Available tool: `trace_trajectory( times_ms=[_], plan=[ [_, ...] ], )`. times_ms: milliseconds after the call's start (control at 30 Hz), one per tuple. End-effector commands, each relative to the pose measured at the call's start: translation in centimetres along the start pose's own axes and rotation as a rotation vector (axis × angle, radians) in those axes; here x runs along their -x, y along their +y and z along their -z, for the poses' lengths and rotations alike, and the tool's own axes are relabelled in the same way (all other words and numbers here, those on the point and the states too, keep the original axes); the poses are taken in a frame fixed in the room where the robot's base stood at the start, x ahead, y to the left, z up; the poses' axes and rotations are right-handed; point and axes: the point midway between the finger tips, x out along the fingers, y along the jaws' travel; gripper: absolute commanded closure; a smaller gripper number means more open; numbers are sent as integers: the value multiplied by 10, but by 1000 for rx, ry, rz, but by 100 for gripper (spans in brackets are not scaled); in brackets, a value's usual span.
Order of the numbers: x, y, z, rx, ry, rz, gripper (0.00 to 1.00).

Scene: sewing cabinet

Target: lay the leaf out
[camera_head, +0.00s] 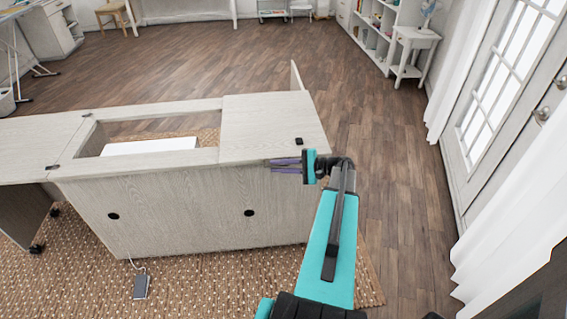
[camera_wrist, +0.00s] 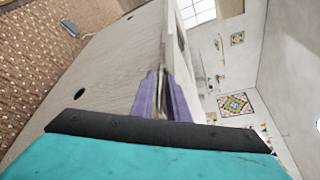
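The pale wood sewing cabinet (camera_head: 180,210) stands in the middle of the head view. A flat panel, which looks like the folded leaf (camera_head: 262,118), lies over the right part of its top. Another panel (camera_head: 30,140) extends level at the left on a castered support. My gripper (camera_head: 285,166) is at the front edge of the right panel, its purple fingers pointing left. In the wrist view the fingers (camera_wrist: 163,95) have a narrow gap between them, with the panel edge (camera_wrist: 169,45) running towards it. Whether they touch or clasp the edge is hidden.
The cabinet top has an open well (camera_head: 150,146) with a white surface inside. A small dark item (camera_head: 299,141) sits on the right panel. A pedal (camera_head: 141,286) lies on the woven rug (camera_head: 200,290). Wood floor (camera_head: 385,160) is clear right of the cabinet, before the glazed door.

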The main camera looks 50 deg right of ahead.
Motion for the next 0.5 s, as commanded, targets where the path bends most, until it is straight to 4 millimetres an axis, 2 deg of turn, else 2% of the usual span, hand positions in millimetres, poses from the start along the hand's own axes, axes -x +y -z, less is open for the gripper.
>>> trace_trajectory(
  times_ms=[100,200,500],
  plan=[
    [0,0,0,0,0,0,85],
    [0,0,0,0,0,0,100],
    [0,0,0,0,0,-1,100]
  ],
)
